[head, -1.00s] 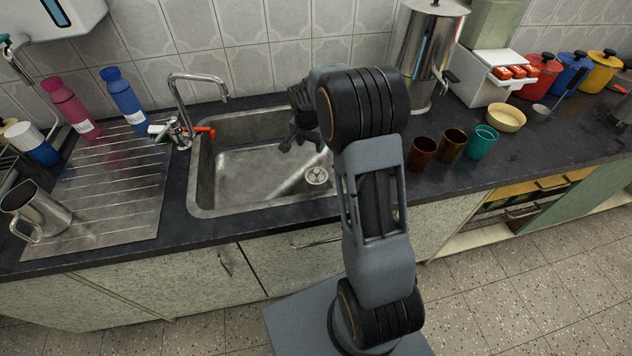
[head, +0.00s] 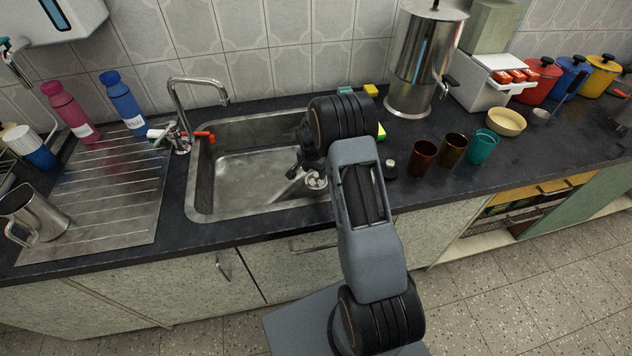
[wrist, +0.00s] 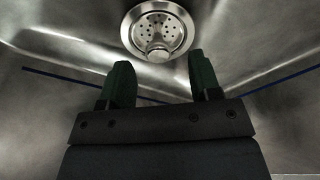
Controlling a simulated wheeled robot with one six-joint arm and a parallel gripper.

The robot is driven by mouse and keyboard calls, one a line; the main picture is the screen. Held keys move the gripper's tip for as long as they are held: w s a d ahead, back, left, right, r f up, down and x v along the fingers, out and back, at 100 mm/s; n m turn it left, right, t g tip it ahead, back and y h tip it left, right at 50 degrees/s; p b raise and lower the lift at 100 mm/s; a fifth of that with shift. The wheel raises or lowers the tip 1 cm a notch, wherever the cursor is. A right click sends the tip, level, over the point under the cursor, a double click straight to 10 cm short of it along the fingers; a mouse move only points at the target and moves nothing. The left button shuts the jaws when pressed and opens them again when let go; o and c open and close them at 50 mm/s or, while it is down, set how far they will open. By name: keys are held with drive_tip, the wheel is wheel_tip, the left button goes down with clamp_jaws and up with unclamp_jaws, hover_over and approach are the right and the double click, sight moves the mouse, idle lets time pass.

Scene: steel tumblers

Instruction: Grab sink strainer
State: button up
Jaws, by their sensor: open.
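The sink strainer (wrist: 157,30) is a round metal basket with small holes and a central knob. It sits in the floor of the steel sink (head: 240,190). In the head view the strainer (head: 316,181) is partly hidden by my arm. In the wrist view my gripper (wrist: 160,82) is open, its two dark green fingertips apart with nothing between them. The strainer shows just beyond the fingertips, roughly centred between them, and no contact is visible. In the head view my gripper (head: 300,171) is low in the sink, left of the strainer.
The sink walls and rim surround my gripper. A curved tap (head: 178,110) stands at the sink's left. Several tumblers, including a brown one (head: 422,158) and a teal one (head: 483,146), stand on the counter to the right. A steel urn (head: 420,65) stands behind them.

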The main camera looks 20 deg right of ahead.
sight(316, 175)
drive_tip(key=shift+w+d+f, duration=0.1)
drive_tip(key=shift+d+f, duration=0.1)
drive_tip(key=shift+f, duration=0.75)
drive_tip(key=shift+w+d+f, duration=0.1)
drive_tip(key=shift+d+f, duration=0.1)
drive_tip(key=shift+f, duration=0.7)
drive_tip(key=c, duration=1)
